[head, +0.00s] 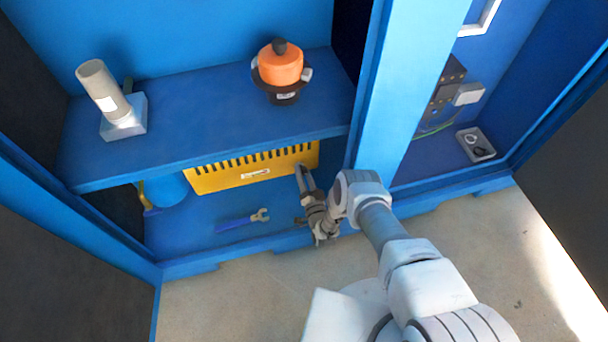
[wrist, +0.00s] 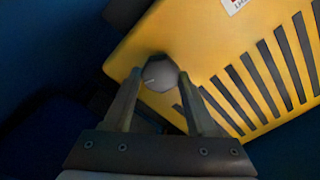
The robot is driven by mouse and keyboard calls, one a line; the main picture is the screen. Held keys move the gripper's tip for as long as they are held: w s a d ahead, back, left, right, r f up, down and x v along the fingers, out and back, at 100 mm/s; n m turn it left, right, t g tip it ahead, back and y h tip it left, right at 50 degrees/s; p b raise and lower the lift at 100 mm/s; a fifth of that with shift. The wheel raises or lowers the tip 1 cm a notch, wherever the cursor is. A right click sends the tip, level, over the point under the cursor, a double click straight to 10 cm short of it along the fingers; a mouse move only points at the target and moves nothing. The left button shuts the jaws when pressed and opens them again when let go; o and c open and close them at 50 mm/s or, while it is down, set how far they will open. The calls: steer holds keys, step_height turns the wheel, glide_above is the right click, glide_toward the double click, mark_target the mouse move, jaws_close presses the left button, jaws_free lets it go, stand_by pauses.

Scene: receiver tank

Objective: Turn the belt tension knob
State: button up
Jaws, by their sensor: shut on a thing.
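The belt tension knob (wrist: 159,72) is a small grey round knob with a light line on its face. It sits at the edge of a yellow slotted guard (wrist: 195,45), seen in the wrist view. My gripper (wrist: 160,78) has a finger on each side of the knob and is shut on it. In the head view my gripper (head: 302,175) reaches under the blue shelf to the right end of the yellow guard (head: 225,178). The knob is hidden there.
The blue shelf (head: 200,130) above holds a grey cylinder on a block (head: 105,93) and an orange-topped part (head: 281,65). A blue wrench (head: 240,221) lies on the cabinet floor. A blue post (head: 410,90) stands right of my gripper.

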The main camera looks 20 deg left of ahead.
steer(key=o, duration=1.4)
steer(key=shift+c, duration=0.2)
steer(key=shift+s+d, duration=0.1)
steer(key=shift+s, duration=0.05)
